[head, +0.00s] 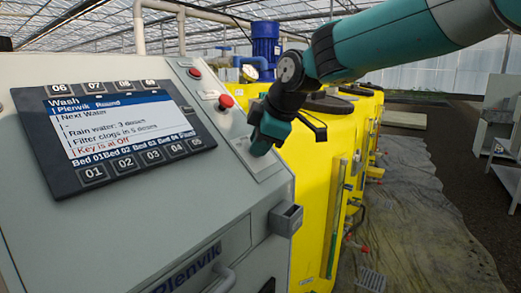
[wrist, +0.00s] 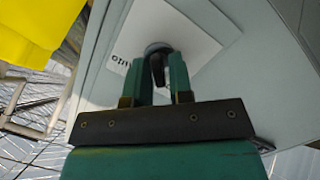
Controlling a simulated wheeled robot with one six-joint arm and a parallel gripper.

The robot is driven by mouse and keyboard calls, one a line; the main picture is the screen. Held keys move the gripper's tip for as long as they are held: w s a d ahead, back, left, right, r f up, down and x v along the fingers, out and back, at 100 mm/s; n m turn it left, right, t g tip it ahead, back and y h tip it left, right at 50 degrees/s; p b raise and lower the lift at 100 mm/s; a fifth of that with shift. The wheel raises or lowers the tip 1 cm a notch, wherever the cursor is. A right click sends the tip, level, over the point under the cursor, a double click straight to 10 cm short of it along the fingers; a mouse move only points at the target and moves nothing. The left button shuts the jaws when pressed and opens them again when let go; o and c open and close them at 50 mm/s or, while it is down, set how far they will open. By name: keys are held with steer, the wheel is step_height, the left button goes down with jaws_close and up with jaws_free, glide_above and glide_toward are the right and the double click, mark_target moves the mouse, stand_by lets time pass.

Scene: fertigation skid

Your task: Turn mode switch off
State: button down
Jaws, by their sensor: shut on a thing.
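The mode switch shows in the wrist view as a dark knob (wrist: 158,68) with a grey collar, on a pale label plate (wrist: 185,35). My gripper (wrist: 163,75) has its two green fingers on either side of the knob, shut on it. In the head view my gripper (head: 260,148) reaches the right part of the sloped grey panel, at the label plate (head: 262,166). There the gripper hides most of the switch. The screen (head: 115,135) on the panel reads "Wash" and has a red line, "Key is at Off". The knob's exact setting cannot be read.
A red button (head: 226,101) sits on the panel just left of my gripper, with another red one (head: 195,73) farther up. A grey box (head: 286,219) juts from the cabinet's front edge below. Yellow tanks (head: 325,160) stand close behind on the right.

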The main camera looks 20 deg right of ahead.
stand_by(0.5)
steer(key=c, duration=1.2)
jaws_free()
steer(key=v, duration=1.7)
steer(key=shift+s+d+r+b, duration=0.1)
steer(key=shift+s+r+b, duration=0.05)
steer(key=shift+b, duration=0.15)
steer(key=s+a+f+m+g, duration=0.2)
steer(key=s+f, duration=0.5)
steer(key=f, duration=0.1)
steer(key=s+a+f+m+g+y, duration=0.1)
steer(key=s+a+f+m+g, duration=0.1)
steer(key=s+f, duration=0.5)
steer(key=s+a+f+m+g, duration=0.2)
steer(key=s+a+f+m, duration=0.2)
steer(key=s+f, duration=0.3)
step_height(320, 180, down, 4)
steer(key=shift+s+r, duration=0.1)
